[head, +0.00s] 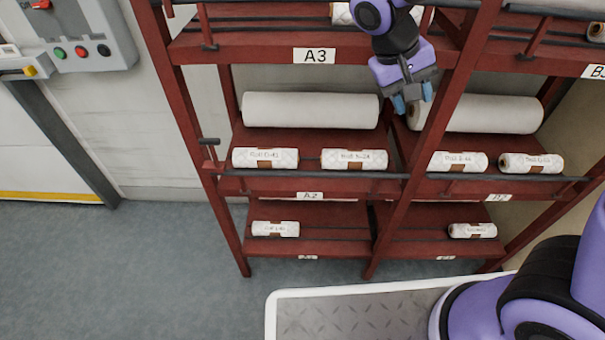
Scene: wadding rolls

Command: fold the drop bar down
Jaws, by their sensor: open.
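A dark horizontal bar (305,174) runs along the front edge of the A2 shelf, below the level of the rolls there. A similar bar (535,178) runs along the shelf to the right of the middle post, and another (270,18) crosses the A3 bay above. I cannot tell which is the drop bar meant. My gripper (412,98) points down by the middle post, above the right end of the A2 bar and apart from it. Its blue fingertips are spread with nothing between them.
The red rack (410,172) holds large white rolls (310,110) at the back and small labelled rolls (265,158) in front. A short handled post (209,150) stands at the left upright. A control box (78,35) hangs on the left wall. The floor (130,265) at left is clear.

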